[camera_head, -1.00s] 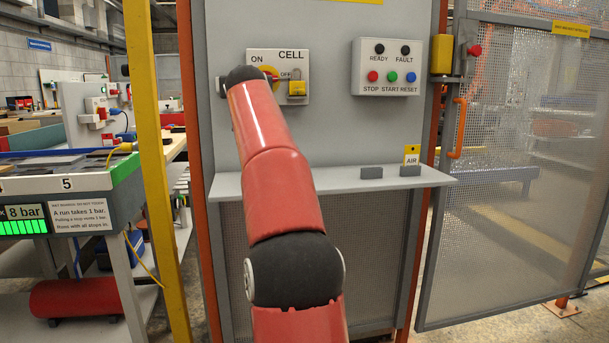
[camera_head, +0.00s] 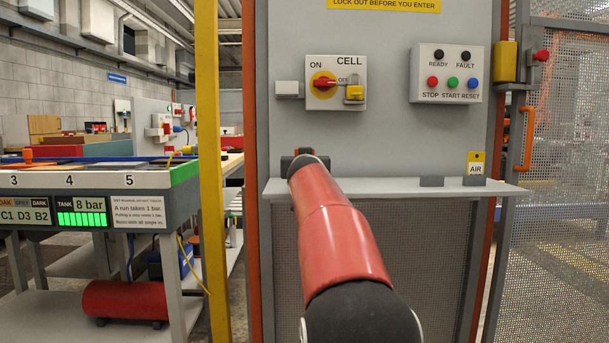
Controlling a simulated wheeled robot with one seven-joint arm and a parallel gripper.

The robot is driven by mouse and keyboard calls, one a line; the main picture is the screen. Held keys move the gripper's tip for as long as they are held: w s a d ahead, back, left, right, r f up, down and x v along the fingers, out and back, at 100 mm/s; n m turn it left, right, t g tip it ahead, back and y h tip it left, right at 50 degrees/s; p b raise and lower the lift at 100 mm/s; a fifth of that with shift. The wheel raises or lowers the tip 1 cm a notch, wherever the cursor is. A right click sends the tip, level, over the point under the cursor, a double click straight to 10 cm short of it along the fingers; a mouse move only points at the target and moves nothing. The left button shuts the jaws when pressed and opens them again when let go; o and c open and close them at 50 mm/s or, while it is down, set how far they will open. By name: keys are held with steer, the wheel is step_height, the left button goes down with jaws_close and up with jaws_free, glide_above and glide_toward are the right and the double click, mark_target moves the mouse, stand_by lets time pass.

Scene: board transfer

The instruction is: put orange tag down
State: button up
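My gripper (camera_head: 304,158) is a dark shape at the left end of the grey shelf (camera_head: 380,188), below the CELL switch. My red forearm hides most of it, so its fingers and anything between them cannot be made out. No orange tag shows clearly in this view. A yellow AIR tag (camera_head: 476,162) stands upright at a dark block (camera_head: 473,181) on the right of the shelf. Another dark block (camera_head: 432,180) beside it carries no tag.
The CELL switch (camera_head: 325,83) has a red handle on a yellow disc, with a yellow padlock (camera_head: 354,93) beside it. A button box (camera_head: 446,74) is to the right. A yellow post (camera_head: 208,170) and numbered bench (camera_head: 65,180) stand left. The shelf's middle is clear.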

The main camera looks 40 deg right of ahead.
steer(key=shift+f, duration=0.25)
steer(key=shift+f, duration=0.15)
steer(key=o, duration=0.8)
steer(key=shift+o, duration=0.2)
steer(key=shift+r, duration=0.4)
steer(key=b+v, duration=0.3)
steer(key=v, duration=0.9)
steer(key=shift+f, duration=0.25)
steer(key=shift+s, duration=0.1)
